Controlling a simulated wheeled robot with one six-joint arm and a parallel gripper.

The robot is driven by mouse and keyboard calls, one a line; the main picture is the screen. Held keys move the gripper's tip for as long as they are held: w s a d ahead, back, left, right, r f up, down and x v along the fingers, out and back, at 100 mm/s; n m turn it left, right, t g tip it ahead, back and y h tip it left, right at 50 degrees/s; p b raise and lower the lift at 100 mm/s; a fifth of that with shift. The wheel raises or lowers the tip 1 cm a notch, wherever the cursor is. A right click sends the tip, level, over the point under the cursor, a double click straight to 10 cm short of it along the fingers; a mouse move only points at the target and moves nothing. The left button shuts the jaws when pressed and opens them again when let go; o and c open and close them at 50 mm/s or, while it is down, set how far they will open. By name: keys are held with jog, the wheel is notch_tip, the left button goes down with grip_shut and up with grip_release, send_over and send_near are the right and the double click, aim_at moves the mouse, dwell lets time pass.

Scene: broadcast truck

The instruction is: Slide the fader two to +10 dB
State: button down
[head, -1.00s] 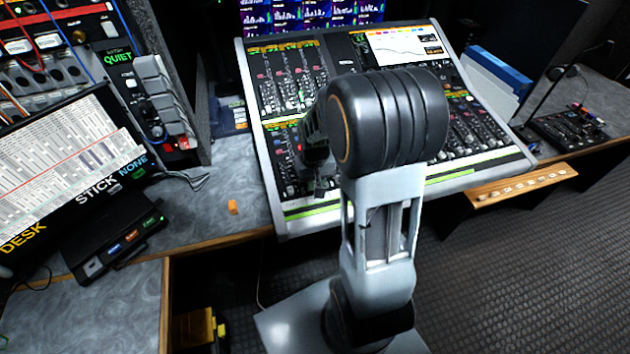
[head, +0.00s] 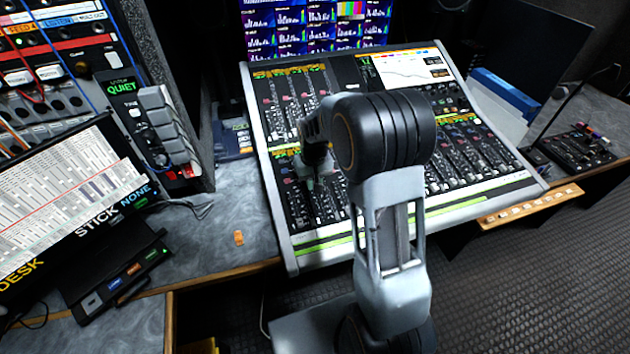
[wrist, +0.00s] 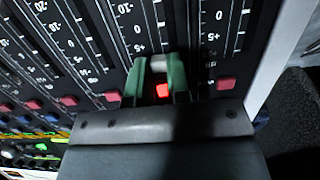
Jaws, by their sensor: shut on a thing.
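The mixing console (head: 420,215) stands ahead of me with rows of faders. My gripper (wrist: 157,78) reaches down to its left part and shows partly behind my arm in the head view (head: 318,172). In the wrist view its two green fingertips are closed on either side of a pale grey fader cap (wrist: 158,63). A lit red button (wrist: 162,90) shows between the fingers. Printed marks such as 0 and +5 run beside the tracks. The held fader's number and its exact mark are not readable.
Neighbouring fader tracks and dark red buttons (wrist: 226,83) lie close on both sides. The console's pale side edge (wrist: 268,62) is at the right in the wrist view. A monitor wall (head: 315,25) stands behind. A small orange block (head: 239,238) lies on the left desk.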

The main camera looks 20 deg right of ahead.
jog(key=shift+w+r, duration=0.15)
jog(key=shift+w, duration=0.1)
jog(key=c, duration=1.4)
grip_release()
jog(key=shift+o, duration=0.2)
notch_tip(320, 180, up, 14)
